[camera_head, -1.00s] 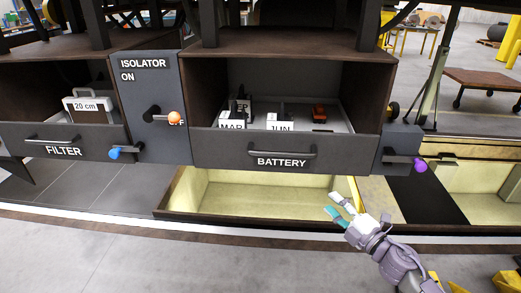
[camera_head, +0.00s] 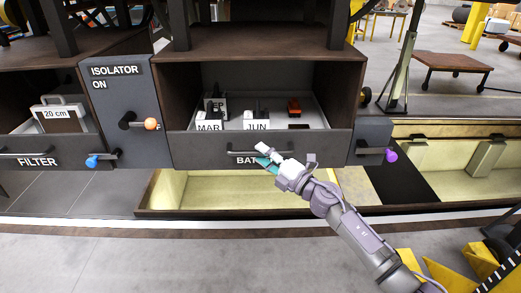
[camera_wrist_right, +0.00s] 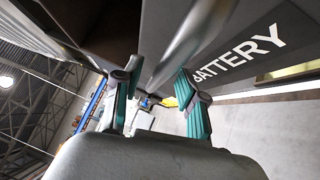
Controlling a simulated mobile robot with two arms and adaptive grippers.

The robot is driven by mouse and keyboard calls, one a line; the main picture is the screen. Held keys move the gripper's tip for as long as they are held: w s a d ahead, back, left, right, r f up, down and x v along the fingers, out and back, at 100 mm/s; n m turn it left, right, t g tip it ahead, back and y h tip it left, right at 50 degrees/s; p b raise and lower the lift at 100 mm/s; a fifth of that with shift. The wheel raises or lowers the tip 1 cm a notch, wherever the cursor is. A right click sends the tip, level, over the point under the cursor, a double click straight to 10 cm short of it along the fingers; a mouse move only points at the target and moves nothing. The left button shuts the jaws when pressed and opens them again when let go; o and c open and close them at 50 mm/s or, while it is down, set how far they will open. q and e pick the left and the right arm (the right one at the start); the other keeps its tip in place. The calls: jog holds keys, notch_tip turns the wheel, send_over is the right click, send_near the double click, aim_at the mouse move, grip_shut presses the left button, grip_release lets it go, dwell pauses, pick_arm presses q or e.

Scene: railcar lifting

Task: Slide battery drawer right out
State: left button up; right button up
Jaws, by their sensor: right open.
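The battery drawer (camera_head: 315,148) has a dark front with a pale bar handle (camera_head: 240,152) and a partly covered BATTERY label. My left gripper is not in view.
Left of the drawer is the isolator panel with an orange-knobbed lever (camera_head: 150,124) and a blue knob (camera_head: 93,161). A purple knob (camera_head: 391,155) sticks out at the right. The filter drawer (camera_head: 70,150) is at far left. An open cream-lined bin (camera_head: 215,190) lies below.

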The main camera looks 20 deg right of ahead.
jog(key=shift+w+a, duration=0.35)
jog(key=shift+w, duration=0.2)
grip_shut()
